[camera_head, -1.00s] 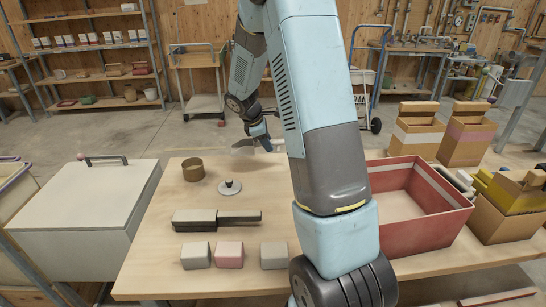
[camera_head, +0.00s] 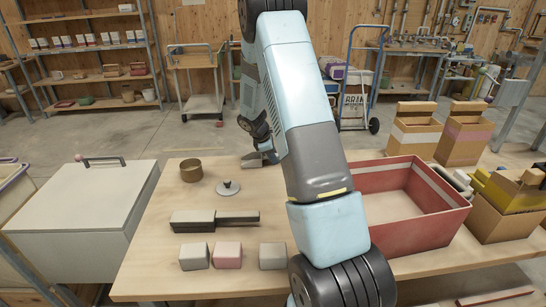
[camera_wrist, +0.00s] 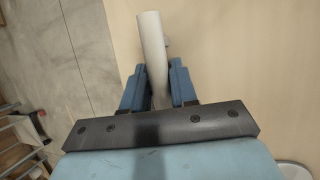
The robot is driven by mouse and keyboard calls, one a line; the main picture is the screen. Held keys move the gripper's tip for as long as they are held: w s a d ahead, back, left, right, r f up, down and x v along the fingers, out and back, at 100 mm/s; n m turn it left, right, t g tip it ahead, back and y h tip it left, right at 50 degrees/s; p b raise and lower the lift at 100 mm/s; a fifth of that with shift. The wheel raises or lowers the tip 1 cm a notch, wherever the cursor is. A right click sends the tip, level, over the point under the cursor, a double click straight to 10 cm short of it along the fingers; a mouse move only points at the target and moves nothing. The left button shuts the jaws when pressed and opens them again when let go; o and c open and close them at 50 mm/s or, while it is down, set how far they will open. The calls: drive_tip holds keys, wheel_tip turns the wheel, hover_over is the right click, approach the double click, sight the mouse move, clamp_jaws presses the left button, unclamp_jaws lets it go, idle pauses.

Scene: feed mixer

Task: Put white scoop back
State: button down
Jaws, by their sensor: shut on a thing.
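In the wrist view my gripper (camera_wrist: 160,85) is shut on the pale grey-white handle of the white scoop (camera_wrist: 150,38). The handle sticks out beyond the blue fingers over the pale tabletop. In the head view my gripper (camera_head: 268,153) is at the far edge of the table, partly hidden by my arm. A light grey part of the scoop (camera_head: 251,160) shows just left of it, at or just above the tabletop; I cannot tell if it touches.
On the wooden table (camera_head: 160,235) are a brown tin (camera_head: 191,170), a grey knobbed lid (camera_head: 228,188), a dark bar-shaped thing (camera_head: 215,219) and small blocks (camera_head: 227,255). A red box (camera_head: 420,235) stands right, cardboard boxes (camera_head: 463,135) beyond. A pale chest (camera_head: 80,205) stands left.

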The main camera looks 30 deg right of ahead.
drive_tip(key=shift+f, duration=0.1)
drive_tip(key=c, duration=0.9)
unclamp_jaws()
drive_tip(key=s+a+r+m, duration=0.1)
drive_tip(key=s+a+r, duration=0.25)
drive_tip(key=r, duration=0.65)
drive_tip(key=s+a+r+m, duration=0.25)
drive_tip(key=a+r, duration=0.25)
drive_tip(key=r, duration=0.5)
drive_tip(key=s+a+r+m+t+y, duration=0.2)
drive_tip(key=s+a+r+m, duration=0.15)
drive_tip(key=s+r, duration=0.6)
drive_tip(key=s+a+r+m+t+y, duration=0.1)
drive_tip(key=s+a+m, duration=0.1)
drive_tip(key=s, duration=0.5)
drive_tip(key=s+a+r+m+t+y, duration=0.1)
drive_tip(key=s+a+m, duration=0.1)
drive_tip(key=s, duration=0.6)
drive_tip(key=s+a+r+m+t+y, duration=0.1)
drive_tip(key=s+a+r+m, duration=0.1)
drive_tip(key=s, duration=0.5)
drive_tip(key=shift+s+a, duration=0.15)
drive_tip(key=shift+a, duration=0.75)
